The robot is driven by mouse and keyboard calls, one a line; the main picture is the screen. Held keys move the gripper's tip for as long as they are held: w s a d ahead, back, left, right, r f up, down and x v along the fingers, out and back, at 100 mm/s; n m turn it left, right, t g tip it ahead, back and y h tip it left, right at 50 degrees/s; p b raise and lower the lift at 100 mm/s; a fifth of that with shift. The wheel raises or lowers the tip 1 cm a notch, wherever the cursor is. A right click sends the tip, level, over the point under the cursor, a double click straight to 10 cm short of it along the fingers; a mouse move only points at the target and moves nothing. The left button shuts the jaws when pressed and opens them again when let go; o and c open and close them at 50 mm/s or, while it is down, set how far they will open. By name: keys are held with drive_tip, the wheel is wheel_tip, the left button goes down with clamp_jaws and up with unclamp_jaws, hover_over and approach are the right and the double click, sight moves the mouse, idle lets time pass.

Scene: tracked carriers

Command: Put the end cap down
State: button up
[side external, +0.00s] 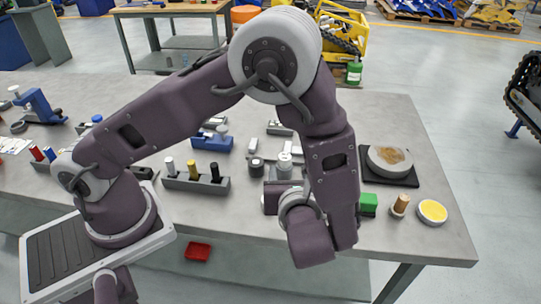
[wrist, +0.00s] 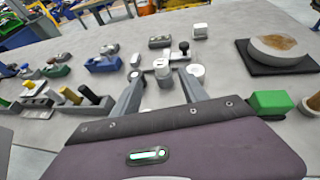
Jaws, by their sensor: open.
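My gripper (wrist: 160,84) is open. In the wrist view its two grey fingers stand apart, pointing at a cluster of small grey and white round parts on the bench. A pale round piece (wrist: 195,70) lies by the right fingertip, and a grey-white round piece (wrist: 162,64) shows between the fingers. I cannot tell for certain which of these is the end cap. Nothing is clearly held. In the side view my arm hides the gripper's fingers; a grey cylinder (side external: 256,168) and a pale round part (side external: 284,162) show just left of my arm.
A dark mat (side external: 390,174) with a round dish (side external: 388,158) lies to the right. A green block (side external: 368,203), a wooden-handled tool (side external: 400,204) and a yellow-filled dish (side external: 432,211) stand near the bench's right end. A grey rack (side external: 195,183) with several upright handles stands to the left.

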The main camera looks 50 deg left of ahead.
drive_tip(key=s+a+r+n+g+h, duration=0.3)
drive_tip(key=s+a+r+n+g, duration=0.3)
drive_tip(key=s+a+r+n, duration=0.45)
drive_tip(key=s+d+r+n+t+h, duration=0.4)
drive_tip(key=s+d+r+n+h, duration=0.2)
drive_tip(key=n, duration=0.8)
drive_tip(key=shift+s+d+r+h, duration=0.4)
drive_tip(key=shift+s+r+h, duration=0.15)
drive_tip(key=shift+r+h, duration=0.45)
drive_tip(key=shift+f, duration=0.15)
